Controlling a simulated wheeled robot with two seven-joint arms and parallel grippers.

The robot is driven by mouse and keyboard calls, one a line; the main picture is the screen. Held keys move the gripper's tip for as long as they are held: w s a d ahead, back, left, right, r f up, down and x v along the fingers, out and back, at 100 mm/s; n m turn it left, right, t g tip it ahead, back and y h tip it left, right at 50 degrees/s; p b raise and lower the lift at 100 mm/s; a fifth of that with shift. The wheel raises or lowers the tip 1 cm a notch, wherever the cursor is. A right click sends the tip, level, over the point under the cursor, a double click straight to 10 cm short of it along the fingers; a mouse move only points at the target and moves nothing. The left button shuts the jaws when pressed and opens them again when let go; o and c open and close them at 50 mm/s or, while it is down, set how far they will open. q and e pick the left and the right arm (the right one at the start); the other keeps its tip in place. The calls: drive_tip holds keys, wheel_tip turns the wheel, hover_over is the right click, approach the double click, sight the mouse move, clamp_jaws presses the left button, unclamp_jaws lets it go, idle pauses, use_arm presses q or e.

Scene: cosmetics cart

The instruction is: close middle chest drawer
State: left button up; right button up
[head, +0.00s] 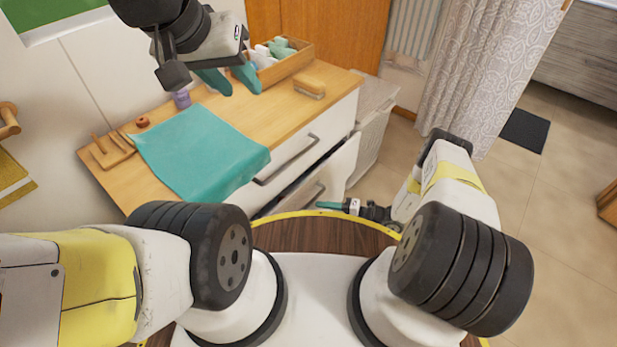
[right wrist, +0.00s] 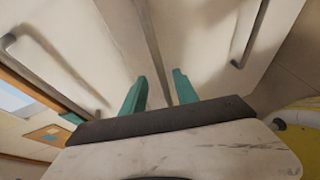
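The chest (head: 345,85) has a wooden top and white drawer fronts. Its top drawer (head: 335,122) looks shut and has a grey bar handle. Below it, the middle drawer (head: 343,165) stands pulled out, with a dark gap behind its front. My right gripper (head: 328,206) is low, near the middle drawer's front and handle. In the right wrist view its teal fingers (right wrist: 160,92) are apart and empty, pointing at the drawer fronts; contact cannot be told. My left gripper (head: 229,82) is open and empty above the chest top, in front of the wooden box.
A teal cloth (head: 200,150) lies on the chest top and hangs over its front edge. A wooden box (head: 290,64) with bottles and a brush (head: 310,86) stand at the back. A white basket (head: 373,125) stands beside the chest.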

sight(306, 206)
drive_tip(key=x, duration=0.7)
drive_tip(key=shift+a, duration=0.1)
clamp_jaws()
idle(1.2)
